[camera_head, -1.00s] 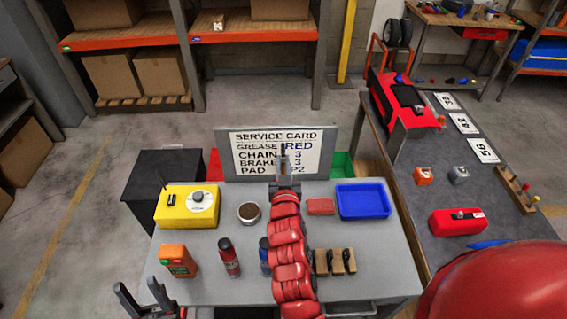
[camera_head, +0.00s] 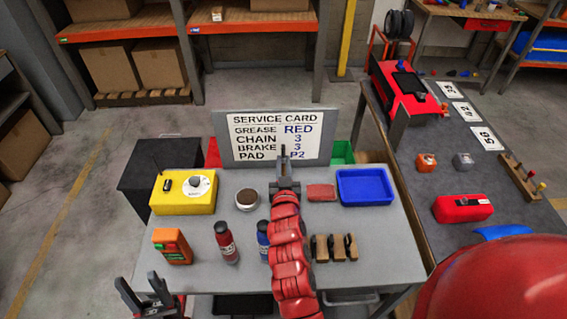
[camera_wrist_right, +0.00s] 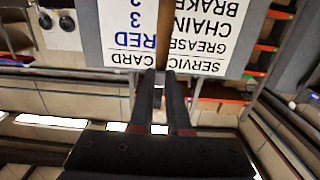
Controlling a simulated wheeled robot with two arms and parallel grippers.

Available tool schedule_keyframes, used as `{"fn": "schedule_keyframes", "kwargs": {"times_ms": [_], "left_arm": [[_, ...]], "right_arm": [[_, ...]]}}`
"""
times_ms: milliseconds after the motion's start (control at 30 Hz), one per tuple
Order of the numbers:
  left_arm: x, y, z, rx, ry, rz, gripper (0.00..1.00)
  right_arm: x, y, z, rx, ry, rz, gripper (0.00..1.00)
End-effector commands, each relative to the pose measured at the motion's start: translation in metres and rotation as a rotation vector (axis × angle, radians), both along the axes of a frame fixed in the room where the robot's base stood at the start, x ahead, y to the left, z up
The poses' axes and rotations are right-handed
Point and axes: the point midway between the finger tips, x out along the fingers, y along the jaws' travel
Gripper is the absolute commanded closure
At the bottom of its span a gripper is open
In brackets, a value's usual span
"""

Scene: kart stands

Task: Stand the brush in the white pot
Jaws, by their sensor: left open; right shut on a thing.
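The white pot (camera_head: 247,199), a small round pot with a dark brown top, stands on the grey table, right of the yellow box. My right gripper (camera_head: 285,166) is at the far side of the table, to the right of the pot and in front of the service card. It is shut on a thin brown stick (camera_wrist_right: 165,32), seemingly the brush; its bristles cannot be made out. In the right wrist view, the fingers of my right gripper (camera_wrist_right: 158,78) close around it. My left gripper (camera_head: 148,292) is open and empty at the near left table corner.
The service card (camera_head: 275,138) stands at the table's back edge. A yellow box (camera_head: 172,198), an orange box (camera_head: 172,246), a red bottle (camera_head: 226,241), a blue bottle (camera_head: 263,240), a red block (camera_head: 321,192), a blue tray (camera_head: 364,202) and dark-topped wooden blocks (camera_head: 334,255) stand around the pot.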

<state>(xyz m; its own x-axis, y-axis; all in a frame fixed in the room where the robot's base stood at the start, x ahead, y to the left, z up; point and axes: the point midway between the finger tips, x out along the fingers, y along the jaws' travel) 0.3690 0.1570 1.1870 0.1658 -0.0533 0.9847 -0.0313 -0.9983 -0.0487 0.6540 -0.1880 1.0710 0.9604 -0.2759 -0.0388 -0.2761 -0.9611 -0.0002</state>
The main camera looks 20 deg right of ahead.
Motion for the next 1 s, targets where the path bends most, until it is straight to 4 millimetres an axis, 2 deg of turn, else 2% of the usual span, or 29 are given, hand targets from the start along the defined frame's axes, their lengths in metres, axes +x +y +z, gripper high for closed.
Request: {"fn": "schedule_keyframes", "kwargs": {"times_ms": [33, 500, 967, 1000], "left_arm": [[0.0, 0.0, -0.009, 0.0, 0.0, 0.0, 0.5], [0.0, 0.0, -0.049, 0.0, 0.0, 0.0, 0.5], [0.0, 0.0, -0.055, 0.0, 0.0, 0.0, 0.5], [0.0, 0.0, -0.055, 0.0, 0.0, 0.0, 0.5]], "right_arm": [[0.0, 0.0, -0.009, 0.0, 0.0, 0.0, 1.0], [0.0, 0.0, -0.043, 0.0, 0.0, 0.0, 1.0], [0.0, 0.0, -0.047, 0.0, 0.0, 0.0, 1.0], [0.0, 0.0, -0.047, 0.0, -0.001, 0.0, 0.8]]}}
